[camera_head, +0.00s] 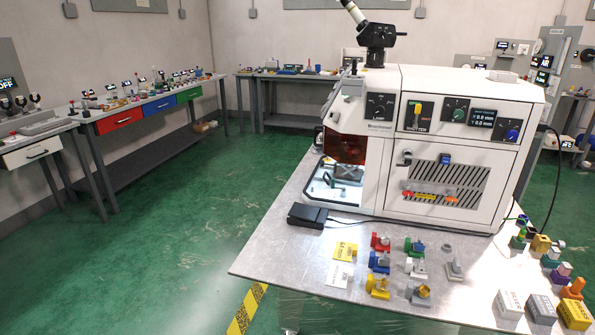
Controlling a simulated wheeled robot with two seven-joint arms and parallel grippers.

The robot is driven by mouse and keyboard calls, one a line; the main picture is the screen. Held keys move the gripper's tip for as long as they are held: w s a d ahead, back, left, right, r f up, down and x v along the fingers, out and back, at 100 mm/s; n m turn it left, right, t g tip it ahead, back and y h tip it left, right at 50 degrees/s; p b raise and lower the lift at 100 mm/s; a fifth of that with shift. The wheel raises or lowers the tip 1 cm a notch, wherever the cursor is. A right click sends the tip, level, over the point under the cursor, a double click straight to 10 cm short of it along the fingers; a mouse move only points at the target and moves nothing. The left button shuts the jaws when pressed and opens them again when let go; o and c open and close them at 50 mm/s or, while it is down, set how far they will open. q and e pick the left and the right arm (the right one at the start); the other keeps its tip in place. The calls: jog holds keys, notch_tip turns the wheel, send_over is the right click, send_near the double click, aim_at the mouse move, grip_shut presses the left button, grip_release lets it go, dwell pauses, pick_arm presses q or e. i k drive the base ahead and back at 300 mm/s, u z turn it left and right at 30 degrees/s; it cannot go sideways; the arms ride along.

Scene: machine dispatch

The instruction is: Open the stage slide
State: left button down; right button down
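A white machine (455,95) stands on a metal-topped table (285,248). Its left bay has a dark orange window (345,149) with a lit chamber below it. Inside the chamber is a grey stage-like fixture (347,175); I cannot tell which part is the slide or how far out it is. The machine's front has knobs, a small display (482,118) and a slatted panel (446,182). A microscope-like eyepiece unit (376,36) sits on top. Neither of my grippers is in view.
A black box (307,215) with a cable lies at the table's left. Small coloured fixtures (380,241), yellow and white cards (345,250) and labelled blocks (541,308) lie in front and right. Benches line the walls. The green floor (190,230) is clear at left.

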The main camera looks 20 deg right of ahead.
aim_at(345, 173)
jog(key=u, duration=0.55)
jog(key=i, duration=1.1)
jog(key=z, duration=0.45)
jog(key=i, duration=0.9)
jog(key=z, duration=0.7)
